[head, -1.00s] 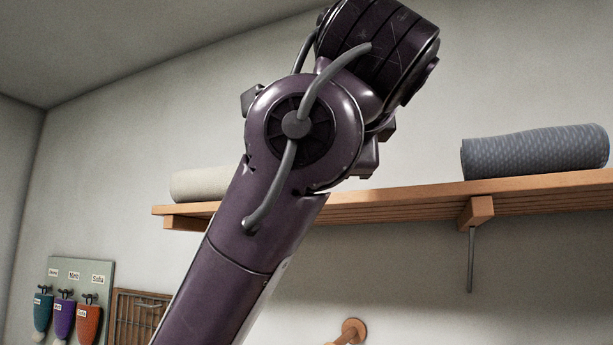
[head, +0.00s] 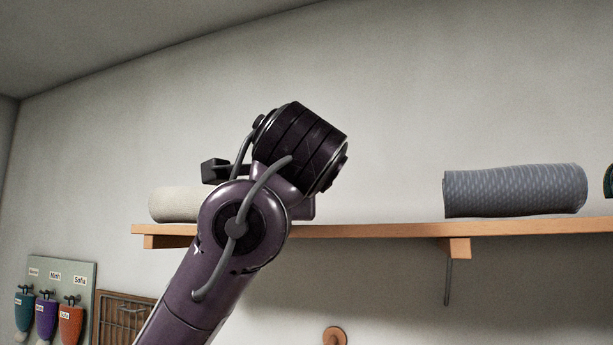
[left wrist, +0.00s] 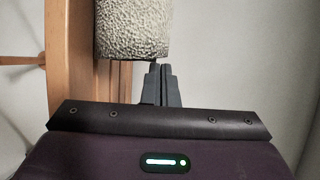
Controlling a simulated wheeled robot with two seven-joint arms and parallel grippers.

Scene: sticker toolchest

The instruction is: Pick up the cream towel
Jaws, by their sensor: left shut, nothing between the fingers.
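The cream towel (head: 178,205) is a rolled, textured bundle on the wooden wall shelf, at the shelf's left end in the head view. My arm covers its right part. In the left wrist view the towel (left wrist: 135,28) hangs large at the top, its lower end just beyond the fingertips. My left gripper (left wrist: 160,78) is shut and empty, with its two dark fingers together; the tips are close to the towel's end, and I cannot tell whether they touch it. My right gripper is not in view.
The wooden shelf (head: 370,230) also bears a blue-grey rolled towel (head: 515,190) to the right. Shelf space between the towels looks free.

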